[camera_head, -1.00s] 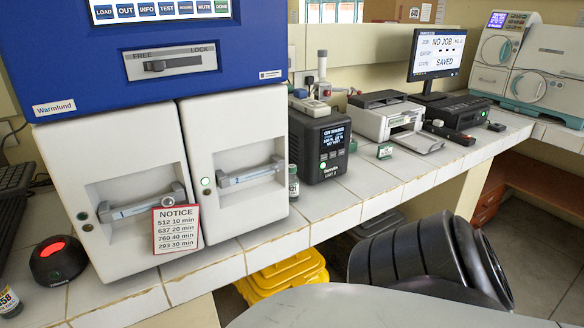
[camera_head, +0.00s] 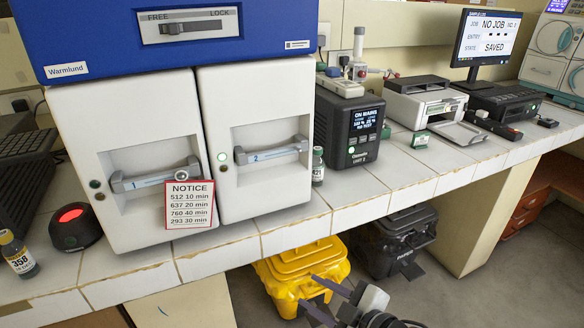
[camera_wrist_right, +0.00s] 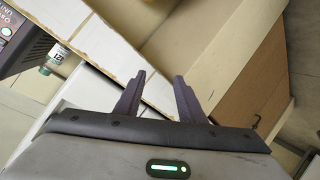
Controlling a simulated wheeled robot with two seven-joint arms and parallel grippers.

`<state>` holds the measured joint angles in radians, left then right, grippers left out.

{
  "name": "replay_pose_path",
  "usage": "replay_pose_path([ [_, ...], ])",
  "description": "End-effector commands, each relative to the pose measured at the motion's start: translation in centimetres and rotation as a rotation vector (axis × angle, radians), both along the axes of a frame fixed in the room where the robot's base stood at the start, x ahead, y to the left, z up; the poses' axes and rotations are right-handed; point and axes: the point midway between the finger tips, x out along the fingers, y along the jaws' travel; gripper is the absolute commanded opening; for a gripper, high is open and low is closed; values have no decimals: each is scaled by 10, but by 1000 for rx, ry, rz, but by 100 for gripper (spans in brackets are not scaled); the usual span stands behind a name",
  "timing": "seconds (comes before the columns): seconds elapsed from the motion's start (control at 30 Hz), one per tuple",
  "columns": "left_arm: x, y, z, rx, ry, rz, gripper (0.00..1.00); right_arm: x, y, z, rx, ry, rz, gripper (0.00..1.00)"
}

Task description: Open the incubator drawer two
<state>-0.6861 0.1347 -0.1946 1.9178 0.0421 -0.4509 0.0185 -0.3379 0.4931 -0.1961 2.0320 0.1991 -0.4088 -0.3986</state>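The white and blue Warmlund incubator (camera_head: 140,95) stands on the tiled bench with two white fronts side by side. Drawer two (camera_head: 258,100) is the right front. It is shut, with a grey bar handle (camera_head: 270,152) marked 2 and a lit green dot at the handle's left. The left front (camera_head: 130,115) is also shut, and a notice hangs by its handle. My right gripper (camera_head: 309,291) is low at the bottom of the head view, in front of the bench and well below the handle. Its fingers are apart and empty in the right wrist view (camera_wrist_right: 162,76). My left gripper is out of view.
A FREE/LOCK slider (camera_head: 188,27) sits above the drawers, its knob left of centre. A small bottle (camera_head: 318,166) stands just right of drawer two, beside a dark power unit (camera_head: 348,128). Yellow (camera_head: 300,262) and black (camera_head: 395,240) bins stand below the bench.

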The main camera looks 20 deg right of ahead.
Motion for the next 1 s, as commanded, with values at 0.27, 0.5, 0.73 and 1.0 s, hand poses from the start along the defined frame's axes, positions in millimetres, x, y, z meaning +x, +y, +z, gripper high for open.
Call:
replay_pose_path([
  [0.27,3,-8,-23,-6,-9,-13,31,77,-19,194,-604,-562,273,36],
  [0.5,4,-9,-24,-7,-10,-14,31,83,-16,244,-771,-690,315,36],
  [0.73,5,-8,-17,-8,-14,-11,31,111,-4,247,-767,-690,313,36],
  [1.0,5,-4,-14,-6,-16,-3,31,154,17,245,-767,-689,315,36],
])
